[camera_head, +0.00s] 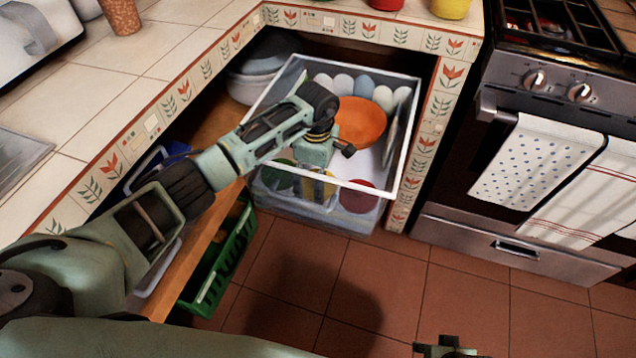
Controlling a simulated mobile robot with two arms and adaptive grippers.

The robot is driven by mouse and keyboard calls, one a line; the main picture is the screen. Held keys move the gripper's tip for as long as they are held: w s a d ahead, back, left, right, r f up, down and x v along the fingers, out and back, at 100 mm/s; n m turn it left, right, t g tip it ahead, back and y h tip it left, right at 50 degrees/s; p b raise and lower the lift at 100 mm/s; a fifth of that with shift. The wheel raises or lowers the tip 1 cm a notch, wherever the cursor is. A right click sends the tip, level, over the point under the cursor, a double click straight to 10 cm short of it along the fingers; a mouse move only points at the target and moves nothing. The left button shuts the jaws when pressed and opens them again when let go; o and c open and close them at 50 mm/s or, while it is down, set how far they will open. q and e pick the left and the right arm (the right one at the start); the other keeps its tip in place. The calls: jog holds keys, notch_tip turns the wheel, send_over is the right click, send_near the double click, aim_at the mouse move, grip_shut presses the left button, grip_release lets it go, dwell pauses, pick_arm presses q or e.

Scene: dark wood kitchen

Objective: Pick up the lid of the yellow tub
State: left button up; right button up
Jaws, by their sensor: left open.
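A clear drawer with a white rim (404,150) is pulled out below the corner of the counter. Inside, near its front wall, stand a green tub (279,176), a yellow tub (328,187) and a dark red tub (358,197), seen partly through the wall. My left gripper (318,166) is open and points down into the drawer, above the yellow tub. It hides most of that tub, and I cannot make out the lid or any contact. A small part of my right gripper (446,347) shows at the bottom edge; its jaws are unclear.
An orange bowl (360,122) and several pale rounded items stand at the drawer's back. A yellow container (451,8) and a red one (387,3) stand on the counter. A green basket (222,262) is left of the drawer, the stove (510,245) right. The floor in front is clear.

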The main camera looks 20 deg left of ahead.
pick_arm(q)
jog(key=shift+c, duration=0.5)
jog(key=c, duration=0.4)
